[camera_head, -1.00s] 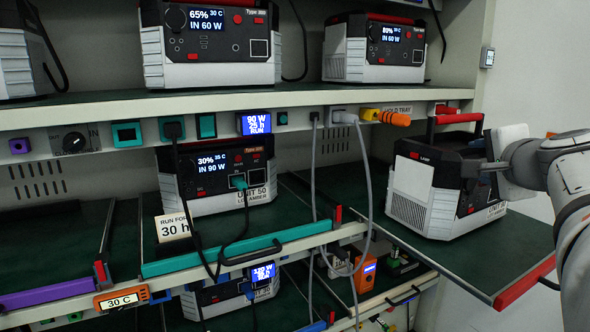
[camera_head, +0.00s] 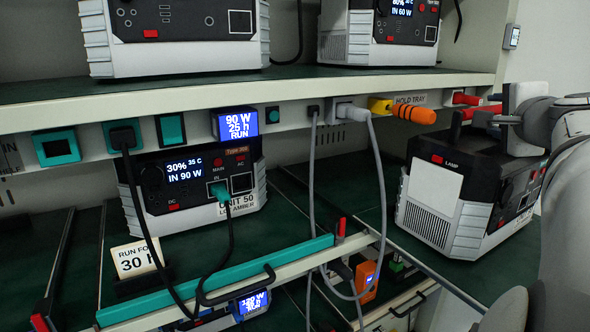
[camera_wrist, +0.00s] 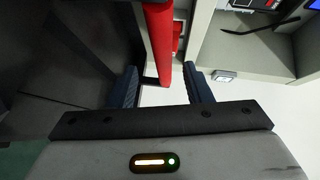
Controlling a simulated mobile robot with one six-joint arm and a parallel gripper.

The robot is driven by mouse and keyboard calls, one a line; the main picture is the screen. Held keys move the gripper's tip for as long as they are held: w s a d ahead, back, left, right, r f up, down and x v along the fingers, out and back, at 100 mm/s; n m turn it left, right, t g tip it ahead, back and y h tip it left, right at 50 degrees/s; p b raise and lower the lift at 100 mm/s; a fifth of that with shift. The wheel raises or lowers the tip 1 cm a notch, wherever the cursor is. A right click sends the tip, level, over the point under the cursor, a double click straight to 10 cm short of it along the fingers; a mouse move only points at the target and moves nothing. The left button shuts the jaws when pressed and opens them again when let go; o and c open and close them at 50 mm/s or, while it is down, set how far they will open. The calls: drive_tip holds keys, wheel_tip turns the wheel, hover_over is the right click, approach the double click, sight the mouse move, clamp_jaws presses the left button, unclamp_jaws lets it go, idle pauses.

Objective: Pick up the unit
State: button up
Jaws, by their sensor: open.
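A black and light-grey unit (camera_head: 440,215) with a blank white label and a lamp marking stands upright on the pulled-out dark green tray at the right in the head view. Its red top handle (camera_head: 488,112) is partly hidden by my gripper (camera_head: 500,118). The fingers are apart, with a gap on both sides of the handle. Whether either finger touches it cannot be told.
Another unit (camera_head: 195,190), marked Unit 50, sits in the middle bay with a cable plugged in. The shelf edge (camera_head: 290,112) runs just above.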

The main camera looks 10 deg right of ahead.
drive_tip(key=p, duration=0.2)
hover_over(472, 144)
drive_tip(key=shift+w+d+f, duration=0.1)
drive_tip(key=shift+w+f, duration=0.05)
drive_tip(key=shift+f, duration=0.25)
clamp_jaws()
drive_tip(key=shift+r, duration=0.1)
idle(0.9)
drive_tip(key=shift+r, duration=0.35)
